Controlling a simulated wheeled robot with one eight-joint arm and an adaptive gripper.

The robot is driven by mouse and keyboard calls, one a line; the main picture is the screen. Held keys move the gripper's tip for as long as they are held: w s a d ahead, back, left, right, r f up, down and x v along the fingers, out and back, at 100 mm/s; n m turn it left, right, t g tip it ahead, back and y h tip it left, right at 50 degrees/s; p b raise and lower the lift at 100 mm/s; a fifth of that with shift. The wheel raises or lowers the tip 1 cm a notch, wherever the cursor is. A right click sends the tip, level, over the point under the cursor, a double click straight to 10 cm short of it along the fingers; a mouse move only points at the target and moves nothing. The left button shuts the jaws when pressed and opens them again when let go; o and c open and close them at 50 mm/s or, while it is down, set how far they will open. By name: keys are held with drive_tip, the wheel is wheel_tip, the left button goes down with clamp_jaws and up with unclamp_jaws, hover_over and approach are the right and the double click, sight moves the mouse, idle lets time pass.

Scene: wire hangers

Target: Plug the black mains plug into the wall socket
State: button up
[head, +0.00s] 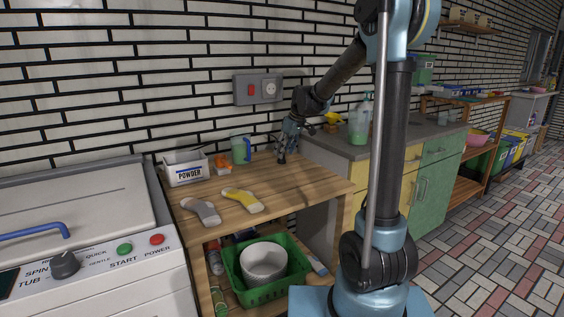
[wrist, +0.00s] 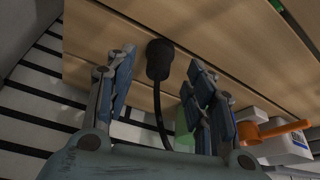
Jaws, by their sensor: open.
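The black mains plug (wrist: 159,60) is in the wrist view, over the wooden table top (wrist: 215,30), with its black cable (wrist: 160,118) trailing down the picture. My gripper (wrist: 163,72) is open, with one finger on each side of the plug and a visible gap to each. In the head view my gripper (head: 287,145) is low over the back right of the table (head: 285,187); I cannot make out the plug apart from it there. The wall socket (head: 270,89) is a round white outlet on a grey plate above the table, beside a red switch (head: 251,89).
A green-blue mug (head: 240,149), a POWDER box (head: 185,170), an orange-handled item (head: 222,163) and two socks (head: 241,200) are on the table. A washing machine (head: 90,240) stands left, a grey counter (head: 350,147) with bottles right. The wall around the socket is clear.

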drive_tip(key=shift+x, duration=1.9)
drive_tip(key=shift+w, duration=0.2)
drive_tip(key=c, duration=1)
